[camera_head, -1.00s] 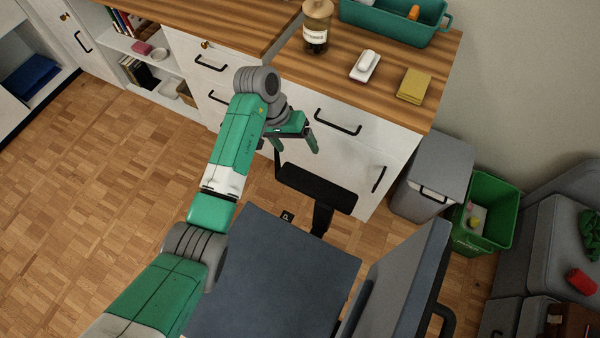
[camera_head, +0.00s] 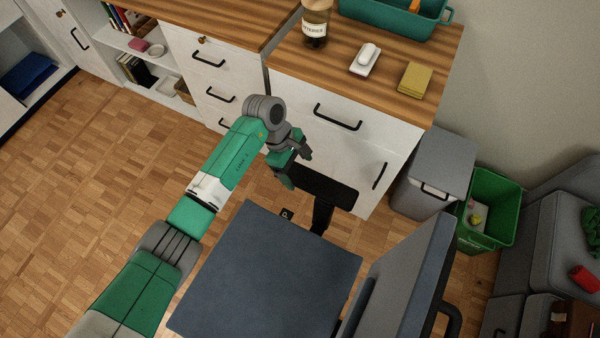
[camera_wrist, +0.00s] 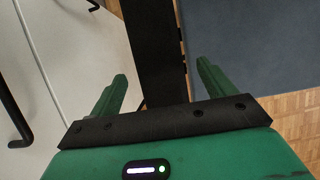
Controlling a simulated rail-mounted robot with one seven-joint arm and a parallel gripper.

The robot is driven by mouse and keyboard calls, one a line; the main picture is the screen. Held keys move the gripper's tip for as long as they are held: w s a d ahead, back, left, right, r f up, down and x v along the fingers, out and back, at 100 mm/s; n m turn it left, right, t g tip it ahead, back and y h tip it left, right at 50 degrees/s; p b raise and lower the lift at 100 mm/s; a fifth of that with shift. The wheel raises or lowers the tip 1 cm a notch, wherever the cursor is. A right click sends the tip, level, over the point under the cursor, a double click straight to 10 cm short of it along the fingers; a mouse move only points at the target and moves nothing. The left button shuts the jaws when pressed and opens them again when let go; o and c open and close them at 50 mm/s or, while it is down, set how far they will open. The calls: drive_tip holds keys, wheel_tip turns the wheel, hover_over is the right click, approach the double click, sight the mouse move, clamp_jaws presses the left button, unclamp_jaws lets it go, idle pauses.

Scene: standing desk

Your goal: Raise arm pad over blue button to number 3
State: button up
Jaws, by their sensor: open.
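The black arm pad (camera_head: 330,187) belongs to the blue-grey office chair and sits on a dark upright post (camera_head: 322,216) at the seat's far side. In the wrist view the pad (camera_wrist: 154,45) runs as a dark band between my two green fingers. My gripper (camera_head: 297,166) is open at the pad's left end in the head view; it also shows in the wrist view (camera_wrist: 161,72), one finger on each side of the band. I cannot tell whether the fingers touch the pad. A small black tag with a pale mark (camera_head: 287,213) shows beside the post. I cannot make out a blue button or a number 3.
The chair seat (camera_head: 270,275) and backrest (camera_head: 400,275) lie nearer me. A white drawer cabinet (camera_head: 335,150) with black handles stands close behind the pad. A grey bin (camera_head: 433,172) and green bin (camera_head: 490,210) are at right. Open parquet floor (camera_head: 90,200) lies left.

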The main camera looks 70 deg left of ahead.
drive_tip(key=shift+x, duration=1.15)
